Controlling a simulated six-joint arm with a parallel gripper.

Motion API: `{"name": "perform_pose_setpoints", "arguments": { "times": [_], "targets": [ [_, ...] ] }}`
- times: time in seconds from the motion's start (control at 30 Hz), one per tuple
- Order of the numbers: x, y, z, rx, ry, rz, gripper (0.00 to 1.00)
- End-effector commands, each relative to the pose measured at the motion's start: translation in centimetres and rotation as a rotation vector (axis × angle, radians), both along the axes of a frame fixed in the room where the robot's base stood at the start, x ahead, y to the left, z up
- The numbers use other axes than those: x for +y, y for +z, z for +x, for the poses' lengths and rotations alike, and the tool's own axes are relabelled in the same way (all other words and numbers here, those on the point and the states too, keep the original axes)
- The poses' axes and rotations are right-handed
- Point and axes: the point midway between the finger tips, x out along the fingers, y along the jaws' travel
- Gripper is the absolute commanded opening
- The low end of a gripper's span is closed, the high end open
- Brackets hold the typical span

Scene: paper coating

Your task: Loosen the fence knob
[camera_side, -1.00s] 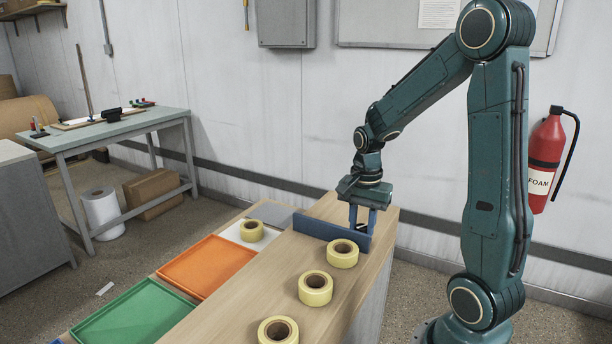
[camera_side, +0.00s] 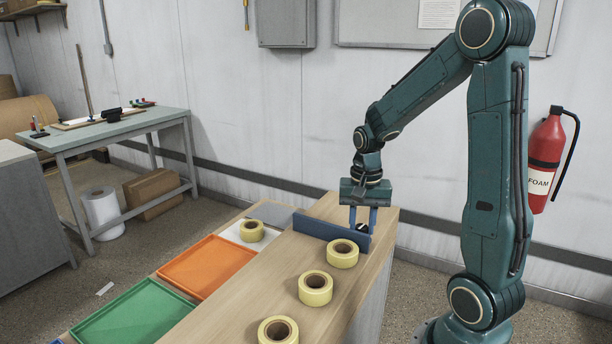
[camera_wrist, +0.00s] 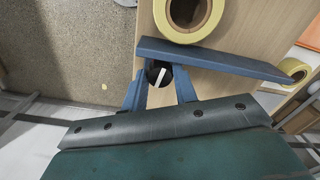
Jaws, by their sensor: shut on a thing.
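The blue fence (camera_side: 316,228) stands across the wooden bench top near its far end; it also shows in the wrist view (camera_wrist: 225,62). My gripper (camera_side: 363,226) points down behind the fence's right part. In the wrist view, my gripper (camera_wrist: 160,80) has its two blue fingers on either side of the dark round fence knob (camera_wrist: 151,68), which carries a white bar. It is shut on the knob. In the side view only a dark bit of the knob shows between the fingers, and the fence hides the fingertips.
Three yellow tape rolls (camera_side: 342,254) stand in a row on the bench top (camera_side: 245,297), the farthest close to the fence. Lower on the left lie an orange tray (camera_side: 207,265), a green tray (camera_side: 135,314) and a white tray holding another yellow roll (camera_side: 252,231).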

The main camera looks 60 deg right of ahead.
Motion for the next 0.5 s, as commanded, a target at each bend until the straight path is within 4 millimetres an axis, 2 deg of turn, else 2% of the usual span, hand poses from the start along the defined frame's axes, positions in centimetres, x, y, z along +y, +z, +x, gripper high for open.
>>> {"name": "perform_pose_setpoints", "arguments": {
  "times": [0.07, 0.1, 0.2, 0.5],
  "targets": [
    [-0.01, 0.05, 0.02, -0.001, -0.001, -0.001, 0.06],
    [-0.01, 0.05, 0.02, -0.001, -0.001, -0.001, 0.34],
    [-0.01, 0.04, 0.02, -0.001, -0.002, -0.001, 0.50],
    [0.01, 0.02, 0.03, -0.001, -0.004, 0.000, 0.50]
  ]
}}
